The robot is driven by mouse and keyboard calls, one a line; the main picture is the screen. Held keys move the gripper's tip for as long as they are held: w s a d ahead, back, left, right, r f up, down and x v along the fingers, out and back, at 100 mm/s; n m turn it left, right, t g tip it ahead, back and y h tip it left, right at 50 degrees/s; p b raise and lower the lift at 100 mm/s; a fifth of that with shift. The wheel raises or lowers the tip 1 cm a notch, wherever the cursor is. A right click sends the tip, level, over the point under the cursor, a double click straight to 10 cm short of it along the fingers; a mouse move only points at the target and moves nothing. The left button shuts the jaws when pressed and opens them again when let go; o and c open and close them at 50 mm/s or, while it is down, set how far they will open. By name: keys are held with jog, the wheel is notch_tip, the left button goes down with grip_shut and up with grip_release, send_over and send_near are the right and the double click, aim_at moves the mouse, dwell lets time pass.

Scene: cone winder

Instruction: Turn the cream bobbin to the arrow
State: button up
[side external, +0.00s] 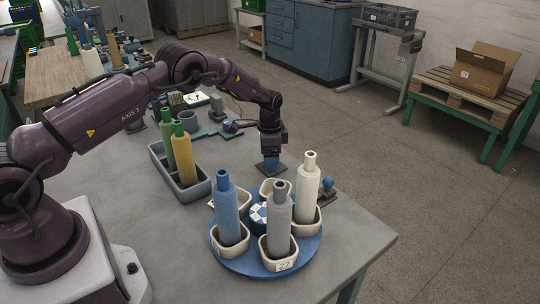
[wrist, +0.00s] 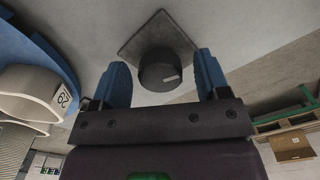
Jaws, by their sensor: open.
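The cream bobbin (side external: 307,180) stands upright in a cream cup on the right side of the blue turntable (side external: 232,264). A blue bobbin (side external: 227,210) and a grey bobbin (side external: 279,218) stand in other cups on it. My gripper (side external: 270,160) points down behind the turntable, over a dark square plate. In the wrist view its blue fingers (wrist: 162,72) are apart and empty, with a black knob (wrist: 160,75) between them. The knob bears a white mark and sits on a grey square plate (wrist: 140,30). I cannot make out the arrow.
A grey tray (side external: 187,203) with green and yellow bobbins stands left of the turntable. A small blue-topped part (side external: 328,184) sits right of the cream bobbin. A cup (wrist: 35,90) and the turntable edge lie left of the fingers in the wrist view. The table's front right is clear.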

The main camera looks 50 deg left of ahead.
jog(key=c, duration=0.9)
jog(key=shift+c, duration=0.2)
jog(key=shift+n, duration=0.4)
jog(key=n, duration=0.6)
jog(key=shift+d, duration=0.15)
jog(key=n, duration=0.4)
jog(key=shift+n, duration=1.6)
jog(key=shift+d, duration=0.1)
